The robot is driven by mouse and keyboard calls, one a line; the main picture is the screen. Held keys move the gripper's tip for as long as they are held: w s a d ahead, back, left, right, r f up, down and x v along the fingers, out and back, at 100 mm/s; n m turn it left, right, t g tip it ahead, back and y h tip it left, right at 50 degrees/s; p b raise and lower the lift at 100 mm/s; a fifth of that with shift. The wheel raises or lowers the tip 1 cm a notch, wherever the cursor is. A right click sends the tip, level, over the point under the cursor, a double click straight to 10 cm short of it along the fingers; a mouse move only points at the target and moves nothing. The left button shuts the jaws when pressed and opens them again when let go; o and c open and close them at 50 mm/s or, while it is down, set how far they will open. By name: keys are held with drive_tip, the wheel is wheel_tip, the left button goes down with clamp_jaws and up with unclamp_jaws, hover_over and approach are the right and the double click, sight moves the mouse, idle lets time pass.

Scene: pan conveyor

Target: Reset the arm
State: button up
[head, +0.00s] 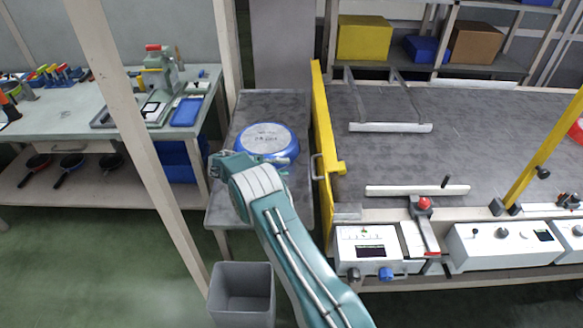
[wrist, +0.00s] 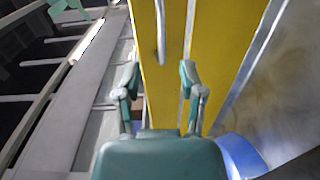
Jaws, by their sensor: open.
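My gripper (wrist: 159,72) is open in the wrist view, with nothing between its two fingers. My arm (head: 268,205) reaches up from the bottom of the head view, and its wrist end is at the front edge of a blue pan. The blue pan (head: 266,137) lies upside down on a grey side table (head: 225,207), its pale base facing up. My wrist hides part of its near side. A blue edge (wrist: 240,155), which looks like the pan, shows at the lower right of the wrist view.
A yellow gate (head: 322,130) stands right of the pan, beside the conveyor table (head: 470,130); it also fills the wrist view's middle (wrist: 225,60). A grey bin (head: 242,305) stands below the side table. Control boxes (head: 368,250) line the conveyor's front. A workbench (head: 70,122) is at left.

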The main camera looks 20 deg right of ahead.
idle(0.4)
drive_tip(key=s+r+n+t+y, duration=0.1)
drive_tip(key=s+r+t+y, duration=0.1)
drive_tip(key=s+r+y, duration=0.6)
drive_tip(key=s+r+n+t+y, duration=0.1)
drive_tip(key=s+r+n+t, duration=0.1)
drive_tip(key=s+r, duration=0.65)
drive_tip(key=s+a+r+t+y, duration=0.1)
drive_tip(key=s+a+t+y, duration=0.1)
drive_tip(key=s, duration=0.4)
drive_tip(key=s+a+r+n+t+y, duration=0.1)
drive_tip(key=s+a+r+t+y, duration=0.1)
drive_tip(key=s, duration=0.5)
drive_tip(key=s+a+r+t+y, duration=0.1)
drive_tip(key=s+a+t+y, duration=0.2)
drive_tip(key=s+a+t, duration=0.1)
drive_tip(key=s+a, duration=0.1)
drive_tip(key=s, duration=0.1)
drive_tip(key=shift+s+a+r+y, duration=0.25)
drive_tip(key=shift+s+r+y, duration=0.05)
drive_tip(key=shift+s+r, duration=0.1)
drive_tip(key=shift+s, duration=0.1)
